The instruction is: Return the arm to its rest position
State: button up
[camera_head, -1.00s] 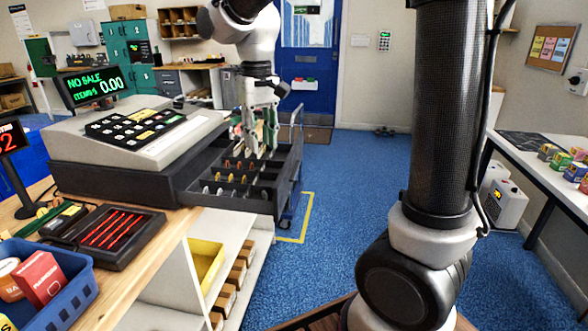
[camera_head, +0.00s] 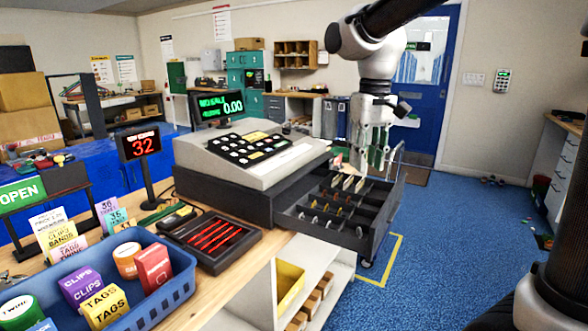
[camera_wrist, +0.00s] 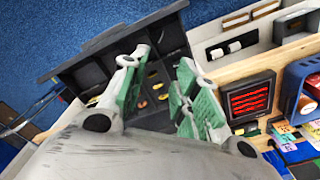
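My gripper (camera_head: 371,165) hangs fingers-down over the far part of the open cash drawer (camera_head: 330,233). Its two green-padded fingers stand apart with nothing visible between them, as the wrist view (camera_wrist: 163,65) also shows. The black drawer (camera_wrist: 85,78) lies below the fingers, with coins in several compartments. My arm reaches in from the top right of the head view. Whether the fingertips are clear of the drawer dividers is hard to tell.
The cash register (camera_head: 250,150) stands on the wooden counter left of my gripper. A blue basket (camera_head: 160,297) of boxes, a black tray (camera_head: 212,240) with red items and a "32" display (camera_head: 139,145) are nearer. Blue floor (camera_head: 440,245) is open to the right.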

jog(key=s+d+f+m+t, duration=0.1)
jog(key=s+d+t, duration=0.1)
jog(key=s+d, duration=0.5)
jog(key=s+d+f+m+t, duration=0.1)
jog(key=s+d+f+t, duration=0.1)
jog(key=s+d, duration=0.6)
jog(key=s, duration=0.4)
jog(key=shift+s+m, duration=0.25)
jog(key=shift+m, duration=0.05)
